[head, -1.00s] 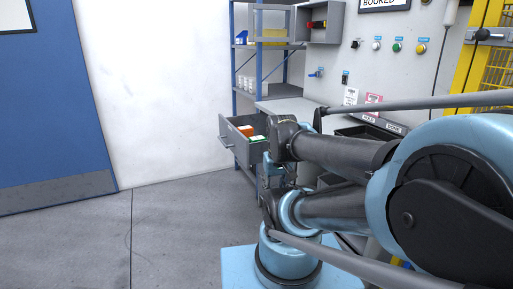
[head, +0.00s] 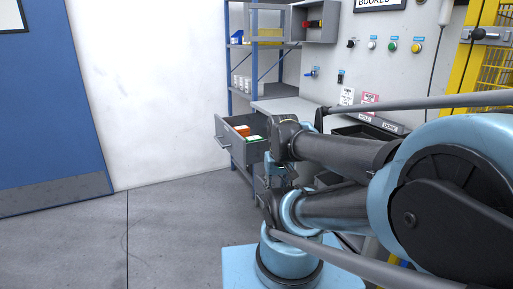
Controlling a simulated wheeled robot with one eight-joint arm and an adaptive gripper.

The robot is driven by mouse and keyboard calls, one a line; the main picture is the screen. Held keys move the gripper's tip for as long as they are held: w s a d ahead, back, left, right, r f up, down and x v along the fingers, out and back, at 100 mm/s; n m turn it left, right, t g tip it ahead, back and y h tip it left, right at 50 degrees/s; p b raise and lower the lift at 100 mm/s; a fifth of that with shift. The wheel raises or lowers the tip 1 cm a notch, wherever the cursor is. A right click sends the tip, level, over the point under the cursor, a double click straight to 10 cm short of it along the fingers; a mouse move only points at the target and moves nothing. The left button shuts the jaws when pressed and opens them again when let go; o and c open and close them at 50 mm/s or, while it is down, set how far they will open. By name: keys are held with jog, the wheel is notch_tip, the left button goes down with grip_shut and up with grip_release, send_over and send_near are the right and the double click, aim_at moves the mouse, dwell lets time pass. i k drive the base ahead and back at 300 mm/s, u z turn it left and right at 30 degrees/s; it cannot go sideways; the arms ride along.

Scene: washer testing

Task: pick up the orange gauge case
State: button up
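The orange gauge case (head: 242,130) lies inside an open grey drawer (head: 232,149) left of the middle of the head view. Only its upper part shows above the drawer's front. A green and white item (head: 254,138) lies just in front of it in the same drawer. My arm's dark and light blue links fill the right and lower middle of the view, and part of the arm stands just right of the drawer. My gripper cannot be made out, so its fingers and its distance to the case cannot be told.
The drawer sticks out below a grey worktop (head: 285,107) with a dark tray (head: 369,132) on it. Behind stands a blue shelf rack (head: 230,60) with bins. A control panel (head: 400,75) and yellow fencing (head: 460,74) are at the right. The floor (head: 175,225) at left is clear.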

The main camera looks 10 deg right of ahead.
aim_at(244, 130)
jog(key=u, duration=0.25)
jog(key=k, duration=0.8)
jog(key=z, duration=0.15)
jog(key=i, duration=0.75)
jog(key=u, duration=0.65)
jog(key=i, duration=0.75)
jog(key=u, duration=0.25)
